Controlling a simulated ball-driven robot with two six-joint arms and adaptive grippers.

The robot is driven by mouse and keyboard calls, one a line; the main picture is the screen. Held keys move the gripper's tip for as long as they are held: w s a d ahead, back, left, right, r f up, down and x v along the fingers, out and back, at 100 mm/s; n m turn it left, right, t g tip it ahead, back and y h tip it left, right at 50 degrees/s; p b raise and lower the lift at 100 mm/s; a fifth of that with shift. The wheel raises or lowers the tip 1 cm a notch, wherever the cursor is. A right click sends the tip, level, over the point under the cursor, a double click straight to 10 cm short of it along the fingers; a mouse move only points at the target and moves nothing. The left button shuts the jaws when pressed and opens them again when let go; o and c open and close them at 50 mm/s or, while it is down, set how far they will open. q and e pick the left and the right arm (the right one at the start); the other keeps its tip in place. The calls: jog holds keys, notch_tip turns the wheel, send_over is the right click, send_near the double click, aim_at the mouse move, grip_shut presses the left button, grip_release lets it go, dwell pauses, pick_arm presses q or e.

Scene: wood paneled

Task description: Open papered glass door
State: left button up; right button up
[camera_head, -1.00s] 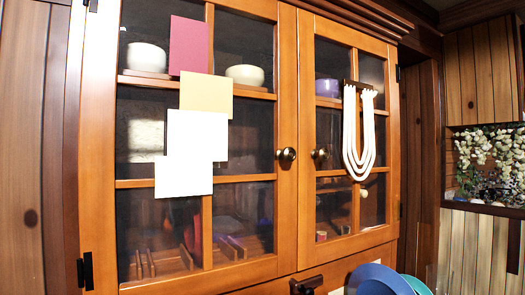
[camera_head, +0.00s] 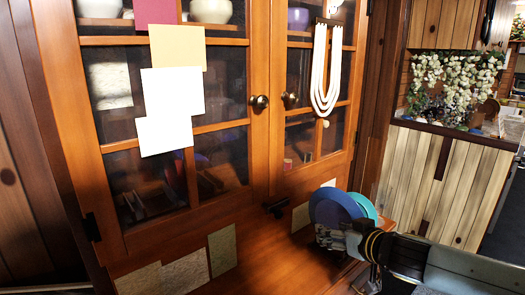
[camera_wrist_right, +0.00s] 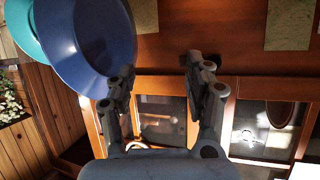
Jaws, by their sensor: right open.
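The papered glass door (camera_head: 188,128) is the left door of a wooden cabinet and looks shut. Red, tan and white sheets (camera_head: 172,92) cover part of its panes. Its round dark knob (camera_head: 260,102) sits on its right edge. My right gripper (camera_head: 335,238) is low at the right, in front of the cabinet and well below the knob, beside the blue plate. In the wrist view its two fingers (camera_wrist_right: 162,85) are apart with nothing between them. The knob does not show clearly there. My left gripper is out of view.
A blue plate (camera_head: 335,210) and a teal plate (camera_head: 366,208) stand by the gripper; the blue one is also in the wrist view (camera_wrist_right: 85,40). The right glass door (camera_head: 300,135) has its own knob (camera_head: 290,98) and a white hanging loop (camera_head: 318,80). A wooden ledge (camera_head: 240,272) runs below.

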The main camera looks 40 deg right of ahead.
jog(key=w+a+r+t+y+p, duration=0.1)
jog(key=w+a+r+t+p, duration=0.15)
jog(key=r, duration=0.75)
jog(key=w+a+r+t+y+p, duration=0.1)
jog(key=a+r, duration=0.2)
jog(key=r, duration=0.7)
jog(key=t+y+p, duration=0.1)
jog(key=t+y, duration=0.1)
send_near(264, 103)
jog(key=w, duration=0.1)
jog(key=shift+n+g, duration=0.25)
jog(key=shift+n, duration=0.05)
jog(key=w, duration=0.9)
jog(key=shift+w+a+r, duration=0.25)
jog(key=shift+w+r, duration=0.05)
jog(key=shift+w, duration=0.1)
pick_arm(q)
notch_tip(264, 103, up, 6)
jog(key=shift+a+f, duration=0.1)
pick_arm(e)
grip_shut()
